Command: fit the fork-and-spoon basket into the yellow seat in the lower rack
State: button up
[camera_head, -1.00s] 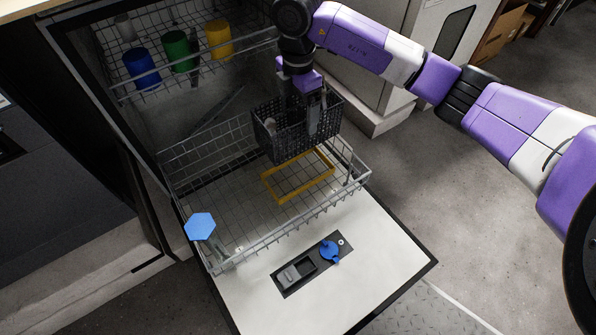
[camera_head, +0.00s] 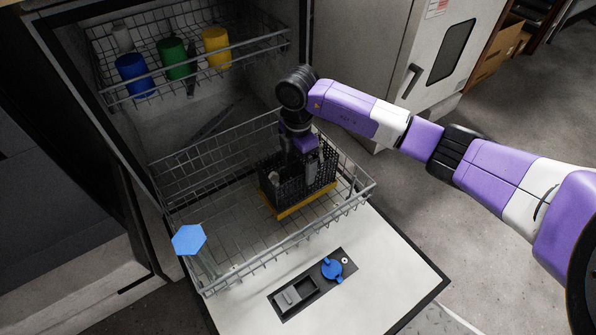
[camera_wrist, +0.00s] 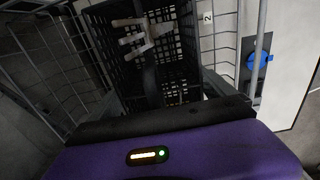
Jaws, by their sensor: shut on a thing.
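The fork-and-spoon basket (camera_head: 300,181) is a dark mesh box with a few items standing in it. It is low in the lower rack (camera_head: 208,211), over the yellow seat (camera_head: 309,204). Only the seat's front and left edges show beneath it; I cannot tell whether the basket is fully down inside the frame. My gripper (camera_head: 304,160) reaches down from above and is shut on the basket. The wrist view shows the basket's interior (camera_wrist: 182,85) with light-coloured handles (camera_wrist: 143,37) inside; the fingertips are mostly hidden there.
The upper rack (camera_head: 190,78) holds a blue cup (camera_head: 134,76), a green cup (camera_head: 173,58) and a yellow cup (camera_head: 216,48). A blue hexagonal piece (camera_head: 189,239) stands at the lower rack's front left corner. The open door (camera_head: 385,265) lies in front.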

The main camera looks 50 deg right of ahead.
aim_at(298, 170)
jog(key=shift+f+b, duration=0.35)
jog(key=shift+f, duration=1.05)
jog(key=o, duration=1.2)
jog(key=shift+f, duration=0.15)
notch_tip(298, 170, up, 12)
jog(key=p, duration=0.5)
jog(key=shift+p, duration=0.35)
